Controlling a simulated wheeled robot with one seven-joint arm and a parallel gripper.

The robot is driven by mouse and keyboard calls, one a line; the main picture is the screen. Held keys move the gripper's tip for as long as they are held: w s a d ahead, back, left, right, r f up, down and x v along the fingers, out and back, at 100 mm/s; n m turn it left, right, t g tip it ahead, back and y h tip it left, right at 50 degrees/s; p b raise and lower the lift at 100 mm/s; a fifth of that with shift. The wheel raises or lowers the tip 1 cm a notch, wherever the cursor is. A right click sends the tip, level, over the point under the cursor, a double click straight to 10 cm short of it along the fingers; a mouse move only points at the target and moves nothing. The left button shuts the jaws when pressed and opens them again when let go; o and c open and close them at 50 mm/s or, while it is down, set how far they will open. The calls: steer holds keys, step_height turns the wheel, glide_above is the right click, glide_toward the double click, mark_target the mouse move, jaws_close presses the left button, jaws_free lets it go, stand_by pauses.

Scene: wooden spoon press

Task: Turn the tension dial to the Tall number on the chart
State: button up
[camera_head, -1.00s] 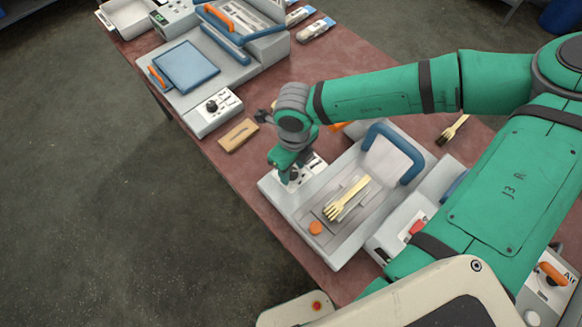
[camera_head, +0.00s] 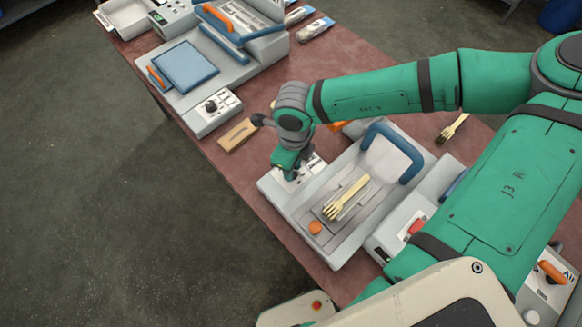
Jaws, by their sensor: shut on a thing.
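The dial's number and pointer cannot be read. A small chart shows partly on the panel beside the gripper, too small to read. A similar press (camera_head: 180,98) stands further back, with its own black dial (camera_head: 211,106) and chart (camera_head: 228,99) in plain view.
Wooden forks (camera_head: 346,197) lie on the front press bed, near an orange button (camera_head: 315,228). Its blue handle (camera_head: 412,168) stands raised behind. A wooden block (camera_head: 238,135) lies left of my wrist. A brush (camera_head: 452,129) lies at the right. Bare table (camera_head: 335,70) shows behind my arm.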

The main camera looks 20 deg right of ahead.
steer(key=shift+s, duration=0.2)
steer(key=o, duration=1)
steer(key=shift+a, duration=0.1)
steer(key=shift+o, duration=0.2)
steer(key=shift+w, duration=0.1)
step_height(320, 180, up, 11)
steer(key=shift+w+f, duration=0.1)
steer(key=shift+f, duration=0.05)
